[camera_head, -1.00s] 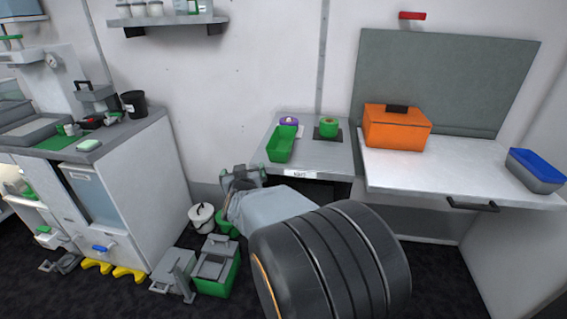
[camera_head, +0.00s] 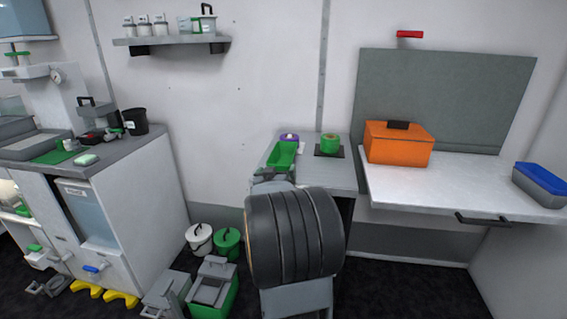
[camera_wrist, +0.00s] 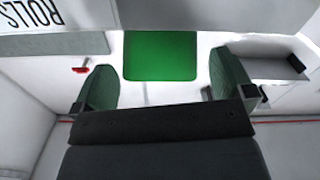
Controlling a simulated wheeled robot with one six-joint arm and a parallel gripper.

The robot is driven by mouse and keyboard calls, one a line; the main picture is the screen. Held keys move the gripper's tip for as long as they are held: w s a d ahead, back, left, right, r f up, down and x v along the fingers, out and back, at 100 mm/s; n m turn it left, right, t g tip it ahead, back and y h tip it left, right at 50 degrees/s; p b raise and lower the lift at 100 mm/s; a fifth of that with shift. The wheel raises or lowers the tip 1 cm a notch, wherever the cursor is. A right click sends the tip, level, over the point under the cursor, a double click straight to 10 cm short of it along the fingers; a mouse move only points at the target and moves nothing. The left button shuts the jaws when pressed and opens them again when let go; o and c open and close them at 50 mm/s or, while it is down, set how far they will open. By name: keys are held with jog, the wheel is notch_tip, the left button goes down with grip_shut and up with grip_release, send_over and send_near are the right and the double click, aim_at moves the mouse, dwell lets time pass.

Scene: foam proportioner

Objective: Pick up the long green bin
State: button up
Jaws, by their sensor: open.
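The long green bin (camera_head: 283,155) lies on the small grey table, its length running away from me. My gripper (camera_head: 273,180) is at the bin's near end in the head view. In the wrist view my gripper (camera_wrist: 162,72) is open, with one finger to each side of the bin and a visible gap on both sides. My own arm hides the table's front left part and the lower near end of the bin.
A purple-and-white roll (camera_head: 289,137) stands just behind the bin. A green roll (camera_head: 329,144) sits on a dark pad to the right. An orange box (camera_head: 398,143) stands on the workbench further right. White (camera_head: 199,237) and green (camera_head: 228,243) buckets stand on the floor.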

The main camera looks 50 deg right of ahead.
jog(key=x, duration=0.5)
jog(key=shift+s+b, duration=0.1)
jog(key=shift+b, duration=0.2)
jog(key=c, duration=0.7)
